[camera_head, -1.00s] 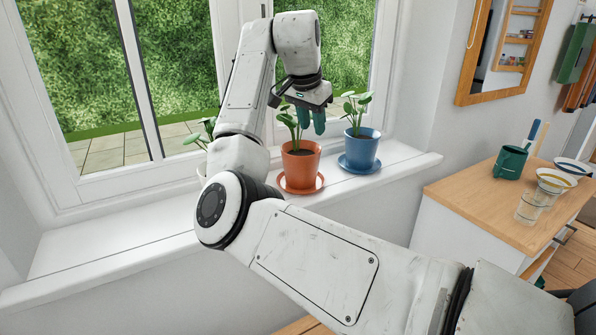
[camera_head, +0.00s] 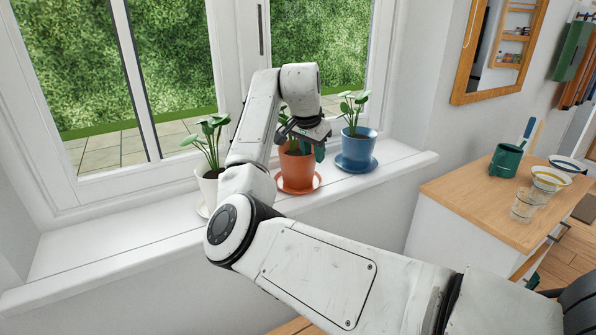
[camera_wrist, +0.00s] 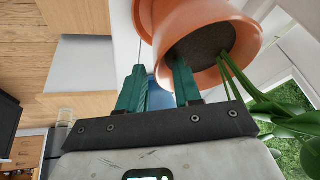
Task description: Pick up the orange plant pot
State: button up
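The orange plant pot (camera_head: 297,170) stands upright on an orange saucer (camera_head: 299,189) on the white windowsill, with a green plant in it. My gripper (camera_head: 306,154) is low at the pot's rim, pointing down. In the wrist view, the two green fingers of my gripper (camera_wrist: 159,65) are spread apart. One finger is outside the orange pot (camera_wrist: 222,22) and the other overlaps its rim and dark soil, so the near wall appears between them. I cannot tell whether either finger touches the pot. My gripper hides part of the plant in the head view.
A blue pot (camera_head: 358,150) on a blue saucer stands close on the right. A white pot (camera_head: 208,187) with a plant stands on the left, partly behind my arm. The window is behind. A wooden-topped cabinet (camera_head: 470,205) with a green mug, bowls and glass is at right.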

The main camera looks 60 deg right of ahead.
jog(key=shift+c, duration=0.2)
grip_shut()
dwell(1.1)
